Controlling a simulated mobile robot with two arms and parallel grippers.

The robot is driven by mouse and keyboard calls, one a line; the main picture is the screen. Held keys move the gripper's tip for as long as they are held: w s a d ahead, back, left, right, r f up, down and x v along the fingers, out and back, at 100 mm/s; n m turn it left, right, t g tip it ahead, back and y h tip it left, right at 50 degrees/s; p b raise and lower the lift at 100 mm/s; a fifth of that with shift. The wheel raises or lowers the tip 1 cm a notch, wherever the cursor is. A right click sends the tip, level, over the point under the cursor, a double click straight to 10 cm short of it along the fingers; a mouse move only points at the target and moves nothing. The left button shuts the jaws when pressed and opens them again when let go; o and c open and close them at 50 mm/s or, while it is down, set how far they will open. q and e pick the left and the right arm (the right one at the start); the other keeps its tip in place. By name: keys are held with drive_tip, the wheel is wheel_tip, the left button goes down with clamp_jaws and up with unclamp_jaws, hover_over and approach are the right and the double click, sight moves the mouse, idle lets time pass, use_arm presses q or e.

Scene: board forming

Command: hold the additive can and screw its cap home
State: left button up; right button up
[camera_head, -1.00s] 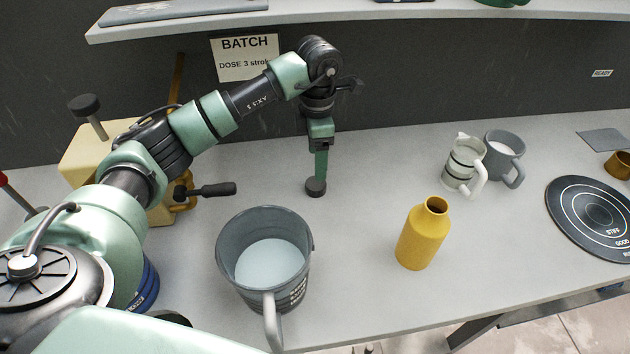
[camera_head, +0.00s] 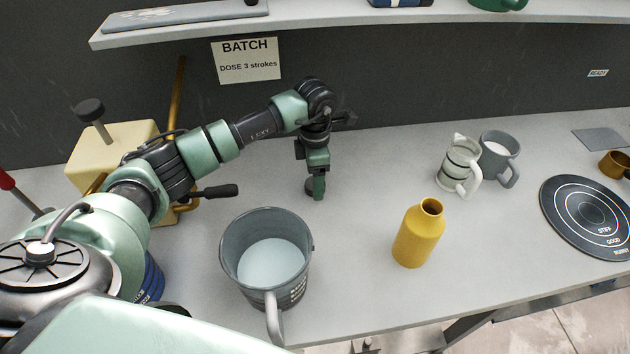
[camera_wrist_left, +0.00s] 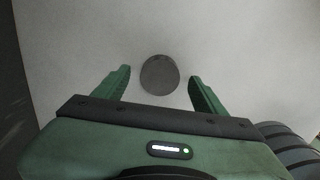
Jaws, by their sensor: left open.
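The additive can (camera_head: 419,234) is a yellow bottle standing upright on the bench, right of centre in the head view, with its neck open and no cap on it. A dark round cap (camera_wrist_left: 160,75) lies on the bench below my left gripper (camera_head: 318,188). In the head view the cap (camera_head: 309,188) is partly hidden behind a finger. In the wrist view the left gripper is open, with the cap between its two green fingers; neither finger appears to touch it. My right gripper is out of view.
A grey bucket of pale liquid (camera_head: 230,262) stands in front of the left gripper. A striped pitcher (camera_head: 455,172) and a grey mug (camera_head: 497,165) stand behind the can. A dark ringed disc (camera_head: 562,215) lies at right. Bench between cap and can is clear.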

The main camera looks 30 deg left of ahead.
use_arm(q)
drive_tip(key=shift+f, duration=0.5)
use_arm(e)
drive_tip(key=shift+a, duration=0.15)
use_arm(q)
drive_tip(key=c, duration=1.4)
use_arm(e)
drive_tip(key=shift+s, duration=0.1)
use_arm(q)
drive_tip(key=shift+r, duration=0.1)
drive_tip(key=shift+r, duration=0.4)
drive_tip(key=shift+r+b, duration=1.55)
drive_tip(key=shift+r, duration=8)
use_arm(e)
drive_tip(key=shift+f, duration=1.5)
